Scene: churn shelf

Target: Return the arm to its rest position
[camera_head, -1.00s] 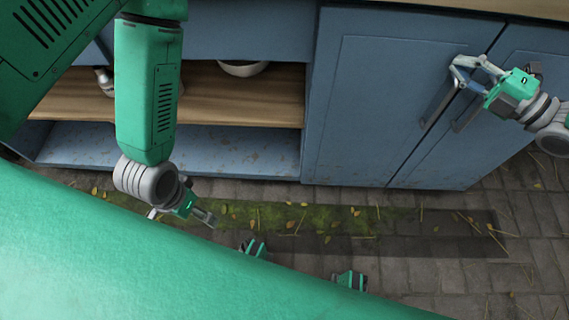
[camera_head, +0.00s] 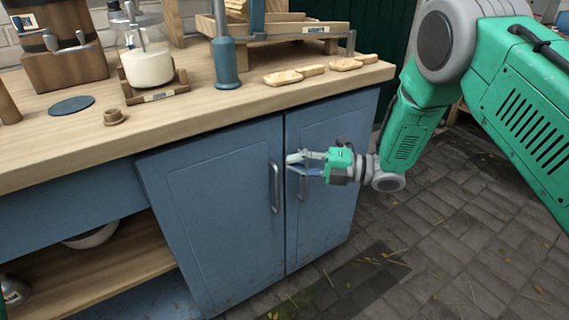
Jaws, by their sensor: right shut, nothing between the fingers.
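My right gripper (camera_head: 298,163) is in front of the blue cabinet, close to the two upright metal door handles. The left handle (camera_head: 274,187) shows fully; the right handle (camera_head: 303,183) is partly hidden behind the gripper. Its fingers are shut with nothing between them. My right arm (camera_head: 410,135) is green and grey and comes in from the right. My left gripper is out of view.
The wooden worktop (camera_head: 190,118) above holds a glass jar of white liquid (camera_head: 148,65), a blue cylinder (camera_head: 226,62) and wooden paddles (camera_head: 295,74). An open shelf (camera_head: 95,262) with a white bowl (camera_head: 92,236) is at lower left. Paved floor (camera_head: 420,240) is clear at right.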

